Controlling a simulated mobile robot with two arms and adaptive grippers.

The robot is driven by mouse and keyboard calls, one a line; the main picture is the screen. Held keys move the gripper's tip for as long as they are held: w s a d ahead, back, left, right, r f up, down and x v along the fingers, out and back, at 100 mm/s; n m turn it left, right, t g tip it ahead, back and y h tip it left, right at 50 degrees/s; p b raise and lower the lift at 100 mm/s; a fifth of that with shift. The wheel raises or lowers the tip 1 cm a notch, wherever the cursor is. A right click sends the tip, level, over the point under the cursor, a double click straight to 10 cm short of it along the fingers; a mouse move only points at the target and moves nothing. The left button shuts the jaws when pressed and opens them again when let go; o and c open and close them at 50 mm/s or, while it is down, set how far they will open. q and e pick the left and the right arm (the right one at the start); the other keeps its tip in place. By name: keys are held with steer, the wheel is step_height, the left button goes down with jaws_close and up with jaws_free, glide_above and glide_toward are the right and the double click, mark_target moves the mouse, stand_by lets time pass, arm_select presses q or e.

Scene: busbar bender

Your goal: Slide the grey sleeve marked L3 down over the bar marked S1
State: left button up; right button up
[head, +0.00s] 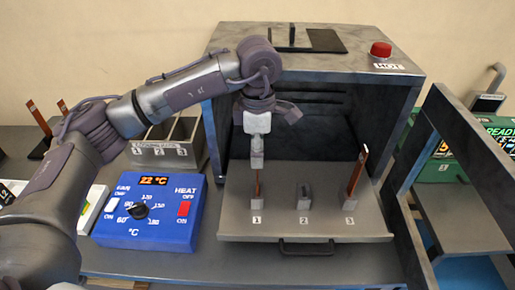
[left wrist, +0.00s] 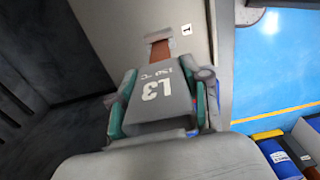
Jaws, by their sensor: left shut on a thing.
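My left gripper (head: 257,138) points down over the oven tray and is shut on the grey sleeve marked L3 (head: 257,160). In the left wrist view the sleeve (left wrist: 160,98) sits between two teal finger pads, with L3 and a 150 °C mark showing. A copper-coloured bar (head: 257,184) stands in the holder labelled 1, directly below the sleeve. Its lower part also shows beyond the sleeve in the left wrist view (left wrist: 159,51). The bar's top is hidden, so I cannot tell how far it is inside the sleeve. No S1 mark is readable. My right gripper is not in view.
Holder 2 (head: 304,195) is short and dark; holder 3 carries another copper-coloured bar (head: 358,168), leaning. The open oven (head: 315,65) stands behind, with a red knob (head: 380,50). A blue heat control box (head: 150,212) reads 22 °C. A dark frame (head: 420,185) stands at right.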

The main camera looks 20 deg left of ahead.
arm_select(q)
steer(key=shift+f, duration=0.25)
steer(key=o, duration=0.9)
steer(key=shift+o, duration=0.3)
steer(key=o, duration=0.4)
steer(key=shift+r, duration=0.1)
